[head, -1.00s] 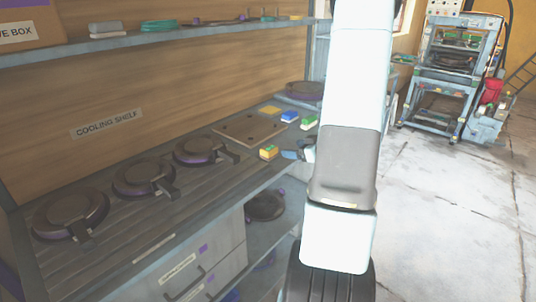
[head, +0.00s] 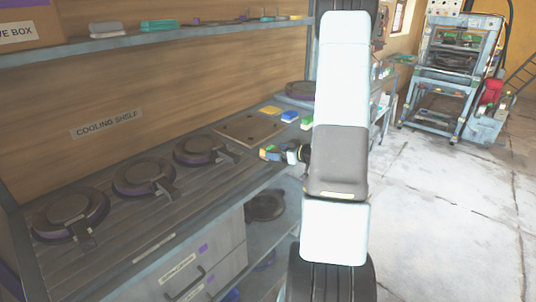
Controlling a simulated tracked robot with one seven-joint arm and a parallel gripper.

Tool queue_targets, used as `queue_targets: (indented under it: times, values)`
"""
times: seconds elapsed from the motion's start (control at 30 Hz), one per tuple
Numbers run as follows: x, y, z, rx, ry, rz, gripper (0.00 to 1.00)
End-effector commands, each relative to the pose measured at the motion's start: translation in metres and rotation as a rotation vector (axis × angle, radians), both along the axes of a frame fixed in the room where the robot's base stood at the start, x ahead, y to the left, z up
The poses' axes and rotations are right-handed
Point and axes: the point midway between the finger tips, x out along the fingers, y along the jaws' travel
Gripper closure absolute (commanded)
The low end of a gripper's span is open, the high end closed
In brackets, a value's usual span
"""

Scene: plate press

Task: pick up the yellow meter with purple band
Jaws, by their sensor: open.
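A small yellow meter (head: 265,152) sits on the shelf top near its front edge, in the middle of the head view. It is small and partly covered by my gripper, so I cannot make out a purple band. My gripper (head: 277,153) reaches in from the right, low over the shelf, with its open fingers right at the meter. I cannot tell whether the fingers touch it or sit around it.
A brown board (head: 249,128) lies behind the meter. A blue block (head: 289,116), a green block (head: 307,123) and a yellow piece (head: 270,110) stand close by. Several round dark presses, one here (head: 201,150), line the cooling shelf to the left.

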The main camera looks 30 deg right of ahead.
Motion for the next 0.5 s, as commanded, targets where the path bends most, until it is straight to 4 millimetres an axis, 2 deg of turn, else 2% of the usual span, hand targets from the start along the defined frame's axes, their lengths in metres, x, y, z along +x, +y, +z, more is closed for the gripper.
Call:
queue_targets:
  times: [0.33,0.5]
  values:
    - [0.036,0.015,-0.013,0.000,0.001,0.003,0.21]
    - [0.045,0.017,-0.015,0.000,0.000,0.001,0.21]
